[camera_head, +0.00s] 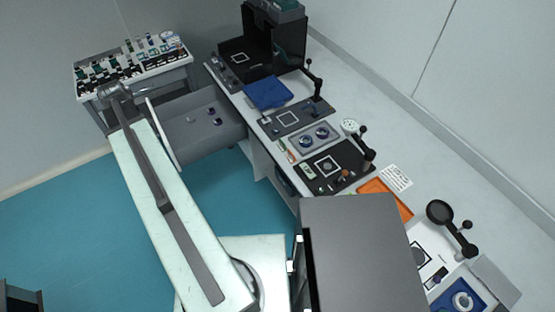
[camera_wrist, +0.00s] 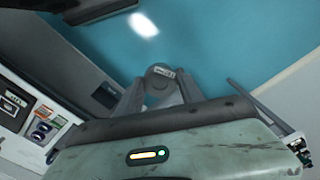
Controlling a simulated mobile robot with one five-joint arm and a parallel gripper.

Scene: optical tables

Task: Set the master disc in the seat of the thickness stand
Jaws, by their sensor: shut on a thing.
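In the wrist view my gripper (camera_wrist: 160,84) is shut on a small dark grey round piece (camera_wrist: 158,75) with a pale label, which I take for the master disc. It is held between the fingertips above the blue floor. In the head view the end of my arm (camera_head: 113,91) is in front of the small side table, and the held piece cannot be made out there. Several dark stations with posts stand on the long bench, including one with a white square outline (camera_head: 327,166). I cannot tell which is the thickness stand.
An open drawer (camera_head: 190,128) with small items juts from the bench beside my arm. The side table (camera_head: 133,74) is crowded with small parts. Blue floor is clear.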

